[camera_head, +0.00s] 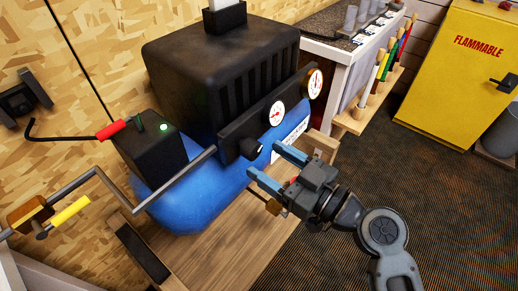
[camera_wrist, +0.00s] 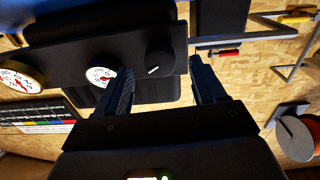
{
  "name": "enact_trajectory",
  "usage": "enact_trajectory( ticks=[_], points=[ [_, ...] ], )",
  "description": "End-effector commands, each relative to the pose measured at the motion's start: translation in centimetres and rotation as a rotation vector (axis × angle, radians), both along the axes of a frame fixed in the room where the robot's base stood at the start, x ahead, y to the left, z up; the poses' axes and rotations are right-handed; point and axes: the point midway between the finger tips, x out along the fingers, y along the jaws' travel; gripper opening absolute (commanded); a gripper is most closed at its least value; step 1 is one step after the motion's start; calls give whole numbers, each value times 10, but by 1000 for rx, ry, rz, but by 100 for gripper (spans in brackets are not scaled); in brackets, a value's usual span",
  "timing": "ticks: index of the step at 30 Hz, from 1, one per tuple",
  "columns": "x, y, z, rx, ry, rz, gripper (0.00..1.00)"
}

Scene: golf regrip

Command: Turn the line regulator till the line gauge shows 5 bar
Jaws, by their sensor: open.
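The regulator knob (camera_head: 252,148) is black and round, on the dark front panel (camera_head: 240,132) of the compressor. In the wrist view the knob (camera_wrist: 156,64) shows a pale pointer mark. A smaller white gauge (camera_head: 277,113) is beside the knob, and a brass-rimmed gauge (camera_head: 315,83) is farther along the panel. Both have red on their dials; I cannot read values or tell which is the line gauge. My gripper (camera_head: 269,161) is open and empty, fingers towards the knob. In the wrist view its fingertips (camera_wrist: 160,68) appear either side of the knob, apart from it.
The blue tank (camera_head: 180,198) stands on a wooden bench (camera_head: 222,245). A yellow flammables cabinet (camera_head: 455,90) stands at right. Floor right of the bench is clear.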

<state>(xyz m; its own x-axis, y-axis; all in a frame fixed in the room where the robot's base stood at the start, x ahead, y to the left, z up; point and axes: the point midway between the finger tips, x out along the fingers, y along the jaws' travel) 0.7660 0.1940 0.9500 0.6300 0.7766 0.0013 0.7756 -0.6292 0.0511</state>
Motion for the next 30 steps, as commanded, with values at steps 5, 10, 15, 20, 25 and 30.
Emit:
enact_trajectory(
  ticks=[5,10,15,20,25,30],
  points=[
    [16,19,2,-1,0,0,70],
    [23,28,0,-2,0,-1,70],
    [24,29,-1,-2,0,-2,70],
    [23,29,-1,-2,0,-2,65],
    [23,29,-1,-1,1,-2,48],
    [23,29,0,-1,1,-2,32]
  ],
)
